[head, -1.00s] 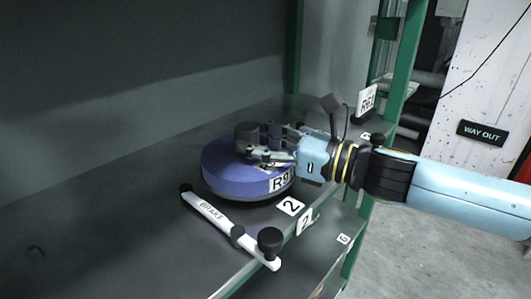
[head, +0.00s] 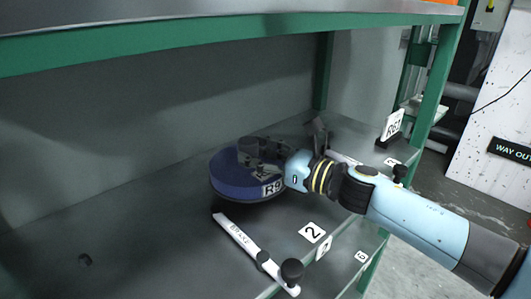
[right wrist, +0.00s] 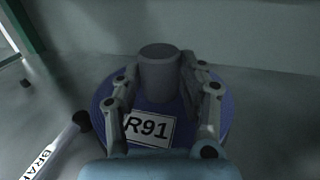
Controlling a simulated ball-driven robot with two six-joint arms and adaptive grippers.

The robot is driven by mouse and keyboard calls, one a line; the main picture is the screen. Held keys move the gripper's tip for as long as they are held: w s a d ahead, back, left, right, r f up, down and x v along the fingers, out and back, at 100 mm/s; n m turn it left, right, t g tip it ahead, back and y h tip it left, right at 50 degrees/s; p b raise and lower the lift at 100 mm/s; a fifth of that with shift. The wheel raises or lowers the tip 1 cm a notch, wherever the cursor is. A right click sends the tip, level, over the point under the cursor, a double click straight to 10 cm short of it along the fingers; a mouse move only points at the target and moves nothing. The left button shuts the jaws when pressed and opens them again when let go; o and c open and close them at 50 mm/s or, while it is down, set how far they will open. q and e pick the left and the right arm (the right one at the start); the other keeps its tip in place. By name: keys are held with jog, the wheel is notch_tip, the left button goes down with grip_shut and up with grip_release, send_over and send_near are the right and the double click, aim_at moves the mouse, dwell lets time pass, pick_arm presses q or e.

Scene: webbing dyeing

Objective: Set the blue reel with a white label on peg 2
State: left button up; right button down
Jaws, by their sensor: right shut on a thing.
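The blue reel (head: 230,178) has a white label reading R91, whose last digit is covered in the head view. It also shows in the right wrist view (right wrist: 214,120). My right gripper (head: 263,154) is shut on the grey hub (right wrist: 158,72) at the reel's centre, one finger on each side. The reel looks level above the shelf, behind the white tag marked 2 (head: 312,232); I cannot tell how high. No peg shows; the reel may hide it. My left gripper is out of view.
A white BRAKE lever (head: 240,238) with a black knob (head: 292,270) lies in front of the reel. A tag on a black stand (head: 391,126) is at the right. A green upright (head: 436,85) and an upper shelf edge (head: 200,38) frame the bay.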

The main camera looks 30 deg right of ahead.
jog(key=shift+w+a+r, duration=0.1)
jog(key=shift+w, duration=1)
jog(key=shift+s+f+b, duration=0.1)
jog(key=shift+f+b, duration=1.2)
jog(key=shift+f, duration=0.15)
jog(key=c, duration=0.7)
grip_release()
jog(key=shift+f, duration=0.1)
jog(key=v, duration=1.2)
